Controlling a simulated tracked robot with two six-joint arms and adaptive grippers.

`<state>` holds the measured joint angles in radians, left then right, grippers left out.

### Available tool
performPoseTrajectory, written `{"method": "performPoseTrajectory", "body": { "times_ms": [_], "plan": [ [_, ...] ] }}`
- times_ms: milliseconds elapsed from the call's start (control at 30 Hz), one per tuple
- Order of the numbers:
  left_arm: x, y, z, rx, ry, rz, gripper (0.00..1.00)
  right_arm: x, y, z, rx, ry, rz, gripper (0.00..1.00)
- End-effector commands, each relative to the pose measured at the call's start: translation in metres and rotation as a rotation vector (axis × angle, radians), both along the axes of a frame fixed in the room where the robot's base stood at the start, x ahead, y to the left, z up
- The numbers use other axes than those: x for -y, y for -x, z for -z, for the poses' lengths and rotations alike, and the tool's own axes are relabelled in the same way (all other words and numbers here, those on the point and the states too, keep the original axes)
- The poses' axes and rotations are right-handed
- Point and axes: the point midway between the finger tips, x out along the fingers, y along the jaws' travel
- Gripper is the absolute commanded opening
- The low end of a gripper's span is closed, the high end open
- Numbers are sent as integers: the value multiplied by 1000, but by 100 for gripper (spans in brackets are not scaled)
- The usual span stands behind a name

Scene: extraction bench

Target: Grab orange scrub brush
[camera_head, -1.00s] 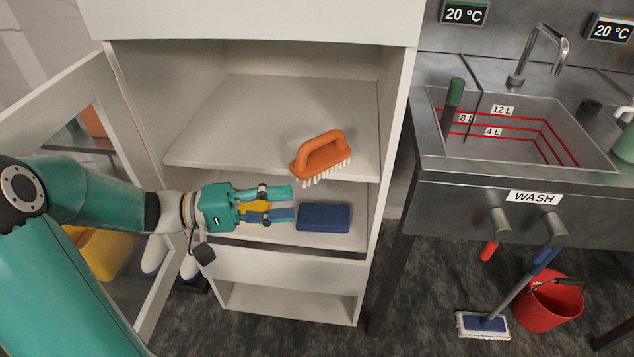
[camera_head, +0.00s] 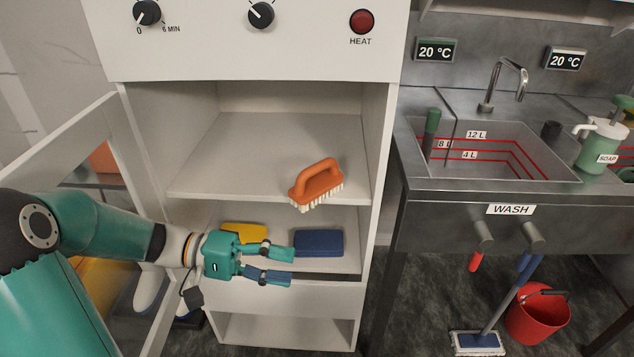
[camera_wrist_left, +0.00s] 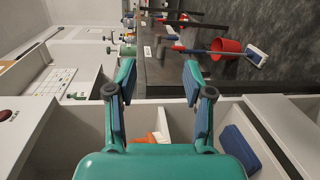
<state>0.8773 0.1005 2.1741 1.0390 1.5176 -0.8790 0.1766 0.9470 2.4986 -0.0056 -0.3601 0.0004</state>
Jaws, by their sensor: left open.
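The orange scrub brush (camera_head: 318,182) with pale bristles sits at the front right edge of the upper shelf in the open cabinet, its handle up. My left gripper (camera_head: 291,266) is open and empty in front of the lower shelf, below and a little left of the brush. In the left wrist view the open fingers (camera_wrist_left: 160,90) have nothing between them. Part of the brush (camera_wrist_left: 158,128) shows there just above the gripper body, partly hidden by it. My right gripper is in neither view.
A blue block (camera_head: 318,242) and a yellow item (camera_head: 243,233) lie on the lower shelf (camera_head: 345,264). The open cabinet door (camera_head: 135,150) stands left, beside my arm. The sink (camera_head: 490,160) is right of the cabinet, with a red bucket (camera_head: 538,315) and mop (camera_head: 478,341) below.

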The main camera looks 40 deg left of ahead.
Motion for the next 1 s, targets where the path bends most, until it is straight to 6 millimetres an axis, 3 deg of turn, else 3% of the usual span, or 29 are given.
{"method": "performPoseTrajectory", "body": {
  "times_ms": [100,267,367,467,600,767,900,1000],
  "plan": [
    [23,6,10,-135,-135,257,52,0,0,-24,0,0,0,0],
    [26,6,41,-324,-494,596,52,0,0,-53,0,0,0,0],
    [11,-15,54,-390,-796,734,52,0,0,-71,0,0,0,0],
    [-5,-57,54,-394,-1127,802,52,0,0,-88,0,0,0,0],
    [-10,-135,30,-301,-1549,776,52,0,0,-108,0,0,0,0],
    [8,-208,-9,-147,-1856,675,52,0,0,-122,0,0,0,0],
    [-20,-219,-67,-211,-1992,571,52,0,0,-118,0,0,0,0],
    [-31,-220,-88,-244,-2038,535,52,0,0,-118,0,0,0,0]
  ]
}}
